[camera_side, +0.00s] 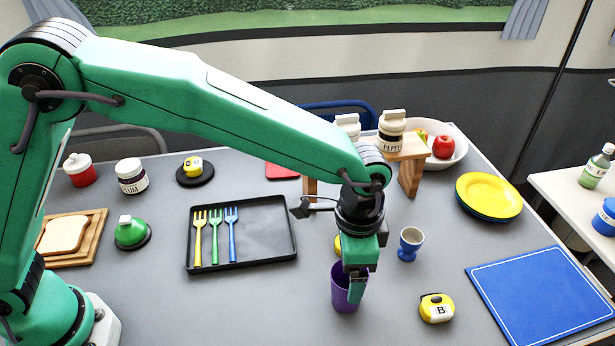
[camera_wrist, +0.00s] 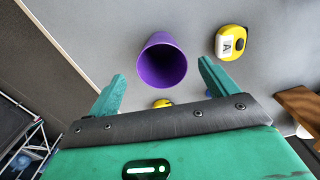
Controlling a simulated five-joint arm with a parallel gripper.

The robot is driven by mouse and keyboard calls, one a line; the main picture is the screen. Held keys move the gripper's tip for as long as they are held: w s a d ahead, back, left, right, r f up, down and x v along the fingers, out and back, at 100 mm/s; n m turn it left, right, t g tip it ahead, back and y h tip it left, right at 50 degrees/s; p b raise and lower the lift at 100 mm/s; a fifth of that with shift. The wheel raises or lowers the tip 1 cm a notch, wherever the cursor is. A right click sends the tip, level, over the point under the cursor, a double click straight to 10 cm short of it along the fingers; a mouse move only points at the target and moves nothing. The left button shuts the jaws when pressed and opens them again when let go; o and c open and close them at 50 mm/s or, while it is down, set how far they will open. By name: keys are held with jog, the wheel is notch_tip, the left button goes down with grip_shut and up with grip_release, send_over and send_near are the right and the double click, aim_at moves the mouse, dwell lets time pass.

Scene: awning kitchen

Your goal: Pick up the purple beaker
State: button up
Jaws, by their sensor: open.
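The purple beaker (camera_side: 340,296) stands upright on the grey table, below my wrist. My gripper (camera_side: 354,284) points down over it, with one green finger across the beaker's right side in the side view; the other finger is hidden there. In the wrist view the open beaker (camera_wrist: 162,58) shows between the two spread fingertips of my gripper (camera_wrist: 161,70), with a gap on each side. The gripper is open and holds nothing. I cannot tell how far the fingertips reach down beside the beaker.
A blue egg cup (camera_side: 410,243) stands behind right, and a small yellow thing (camera_side: 338,246) is partly hidden behind my gripper. A black tray (camera_side: 265,250) with forks lies left; a blue board (camera_side: 540,296) lies right.

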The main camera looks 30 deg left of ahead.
aim_at(348, 286)
jog(key=shift+w+f, duration=0.1)
jog(key=shift+f, duration=3.7)
jog(key=c, duration=1.1)
jog(key=shift+o, duration=0.2)
jog(key=shift+r, duration=0.7)
jog(key=r, duration=0.3)
jog(key=shift+s+d+r, duration=0.1)
jog(key=shift+s+r, duration=0.05)
jog(key=shift+s, duration=0.2)
jog(key=s+d+r, duration=0.2)
jog(key=s+r, duration=0.4)
jog(key=s, duration=0.4)
jog(key=shift+s+d+r, duration=0.15)
jog(key=shift+s+d, duration=0.15)
jog(key=shift+d, duration=0.1)
